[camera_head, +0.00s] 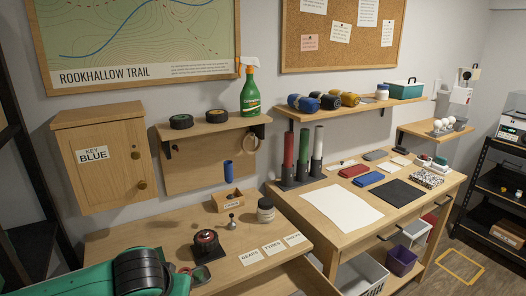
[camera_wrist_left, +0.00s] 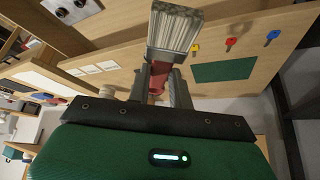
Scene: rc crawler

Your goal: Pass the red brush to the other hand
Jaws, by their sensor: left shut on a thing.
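The red brush shows in the left wrist view, with a red body (camera_wrist_left: 158,80) and a broad block of pale grey bristles (camera_wrist_left: 175,32) pointing away from the hand. My left gripper (camera_wrist_left: 162,84) is shut on the red body, with one dark finger on each side of it. In the head view my green left arm comes in at the bottom left corner, and its jaws and the brush are hard to make out there. My right gripper is in neither view.
The left bench (camera_head: 130,241) carries a dark red-and-black device (camera_head: 207,243), a jar (camera_head: 265,210) and white label cards (camera_head: 273,248). The right bench holds a white sheet (camera_head: 343,207) and a black mat (camera_head: 397,192). Upright tubes (camera_head: 303,150) stand at its left end.

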